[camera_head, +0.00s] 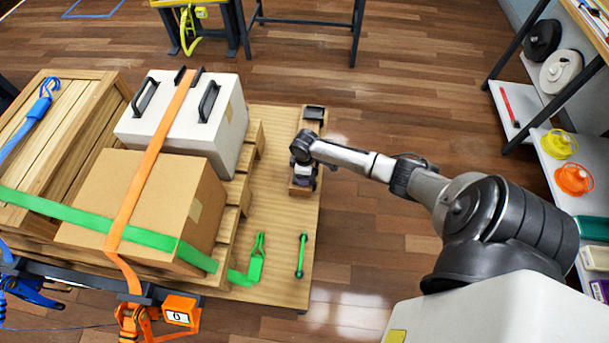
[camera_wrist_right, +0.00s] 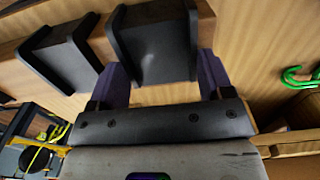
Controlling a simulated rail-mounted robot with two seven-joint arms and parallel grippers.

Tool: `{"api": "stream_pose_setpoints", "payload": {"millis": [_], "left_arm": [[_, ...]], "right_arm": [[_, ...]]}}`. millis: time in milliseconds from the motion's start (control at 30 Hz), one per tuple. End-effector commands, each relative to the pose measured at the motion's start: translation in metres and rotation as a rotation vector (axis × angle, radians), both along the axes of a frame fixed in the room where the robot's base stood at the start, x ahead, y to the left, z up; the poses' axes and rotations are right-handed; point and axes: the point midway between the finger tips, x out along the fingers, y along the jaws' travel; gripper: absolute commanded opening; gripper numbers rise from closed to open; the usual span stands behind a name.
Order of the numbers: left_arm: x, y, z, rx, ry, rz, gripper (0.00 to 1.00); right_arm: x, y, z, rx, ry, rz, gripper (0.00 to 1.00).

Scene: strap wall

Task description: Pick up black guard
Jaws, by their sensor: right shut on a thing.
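A black guard (camera_wrist_right: 155,50) sits between the purple fingers of my right gripper (camera_wrist_right: 162,78) in the right wrist view, and the gripper is shut on it. The guard is an angled piece with raised sides, close over a light wooden tray. In the head view my right gripper (camera_head: 304,180) points down at the near end of the narrow wooden tray (camera_head: 308,130), and the arm mostly hides the held guard. A second black guard (camera_head: 314,112) lies at the tray's far end. My left gripper is out of view.
The tray rests on a wooden platform (camera_head: 275,140). Left of it stand a cardboard box (camera_head: 140,200) and a white case (camera_head: 190,120) under an orange strap (camera_head: 150,165). A green strap (camera_head: 90,218) crosses the box. A green bar (camera_head: 301,255) lies nearer on the platform.

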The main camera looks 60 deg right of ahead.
Motion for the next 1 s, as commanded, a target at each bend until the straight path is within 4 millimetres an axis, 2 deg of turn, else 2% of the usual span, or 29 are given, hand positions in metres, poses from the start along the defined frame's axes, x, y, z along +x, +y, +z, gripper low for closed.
{"api": "stream_pose_setpoints", "payload": {"millis": [233, 400, 1000], "left_arm": [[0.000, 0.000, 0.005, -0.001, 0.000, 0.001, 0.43], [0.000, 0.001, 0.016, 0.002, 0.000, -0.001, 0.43], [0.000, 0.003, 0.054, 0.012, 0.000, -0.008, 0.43]], "right_arm": [[-0.003, 0.003, 0.005, 0.000, 0.000, 0.001, 0.50], [-0.010, 0.013, 0.020, 0.001, 0.001, 0.002, 0.50], [-0.070, 0.091, 0.069, 0.002, 0.001, 0.003, 0.50]]}}
